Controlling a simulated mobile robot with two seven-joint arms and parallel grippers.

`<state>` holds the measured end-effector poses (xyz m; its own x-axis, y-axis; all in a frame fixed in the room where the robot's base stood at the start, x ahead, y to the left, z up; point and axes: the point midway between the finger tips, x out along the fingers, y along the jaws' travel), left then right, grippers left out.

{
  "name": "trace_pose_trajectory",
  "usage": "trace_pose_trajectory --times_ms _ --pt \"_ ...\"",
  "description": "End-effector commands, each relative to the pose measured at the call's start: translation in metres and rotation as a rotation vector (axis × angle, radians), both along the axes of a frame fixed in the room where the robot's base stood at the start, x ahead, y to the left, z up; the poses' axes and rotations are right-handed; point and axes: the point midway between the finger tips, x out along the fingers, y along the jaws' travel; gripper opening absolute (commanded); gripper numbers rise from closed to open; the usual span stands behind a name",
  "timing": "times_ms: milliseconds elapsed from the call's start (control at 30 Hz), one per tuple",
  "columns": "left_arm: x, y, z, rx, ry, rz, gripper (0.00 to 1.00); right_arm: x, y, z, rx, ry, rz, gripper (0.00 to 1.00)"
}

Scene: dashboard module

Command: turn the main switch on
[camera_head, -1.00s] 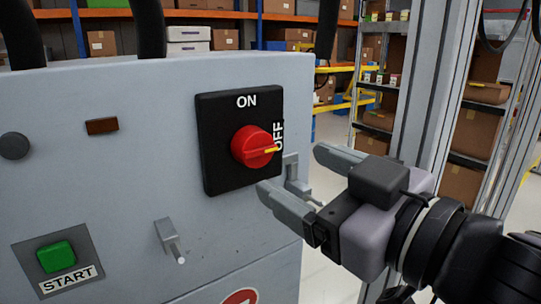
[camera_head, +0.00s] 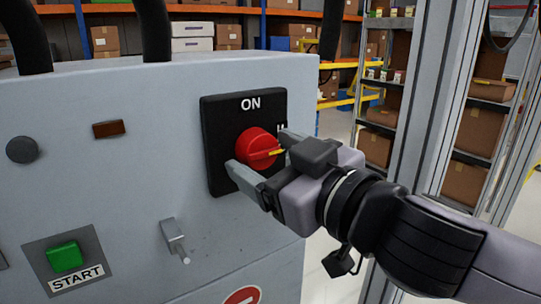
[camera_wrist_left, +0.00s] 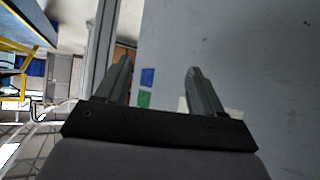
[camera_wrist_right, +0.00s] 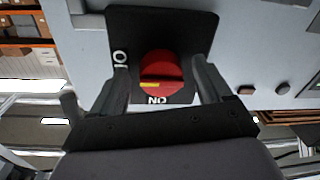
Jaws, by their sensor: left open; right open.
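The main switch is a red round knob (camera_head: 257,148) on a black plate (camera_head: 222,110) marked ON at the top; the OFF mark at its right is mostly hidden by my gripper. The knob's yellow mark points right, toward OFF. My right gripper (camera_head: 262,152) is open, its fingers on either side of the knob in the head view. In the right wrist view the knob (camera_wrist_right: 160,72) shows between and beyond the fingertips (camera_wrist_right: 160,65); I cannot tell whether they touch it. My left gripper (camera_wrist_left: 158,75) is open and empty, beside a grey surface, and is not in the head view.
The grey panel also carries a green START button (camera_head: 65,257), a dark round knob (camera_head: 22,150), a small brown indicator (camera_head: 109,129) and a protruding metal latch (camera_head: 173,240). A metal post (camera_head: 415,90) and shelves with boxes stand behind at right.

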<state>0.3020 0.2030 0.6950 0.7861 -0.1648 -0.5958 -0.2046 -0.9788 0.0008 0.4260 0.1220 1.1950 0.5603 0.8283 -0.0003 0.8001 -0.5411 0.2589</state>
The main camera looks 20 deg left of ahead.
Motion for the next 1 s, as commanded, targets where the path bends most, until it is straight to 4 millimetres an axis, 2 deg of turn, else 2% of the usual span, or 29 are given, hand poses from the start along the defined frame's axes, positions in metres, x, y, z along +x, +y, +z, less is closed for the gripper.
trace_pose_trajectory --times_ms 67,200,233,633,1000 --pt "0.0 0.0 0.0 0.0 0.0 0.0 0.68 0.0 0.0 0.0 0.0 0.0 0.0 0.75" --pt "0.0 0.0 0.0 0.0 0.0 0.0 0.68 0.0 0.0 0.0 0.0 0.0 0.0 0.29" --pt "0.0 0.0 0.0 0.0 0.0 0.0 0.68 0.0 0.0 0.0 0.0 0.0 0.0 0.22" --pt "0.0 0.0 0.006 0.0 0.0 0.0 0.68 0.0 0.0 0.002 -0.035 -0.044 0.002 0.22" --pt "0.0 0.0 0.026 0.0 -0.001 0.0 0.68 0.001 -0.001 0.005 -0.206 -0.264 0.002 0.22"
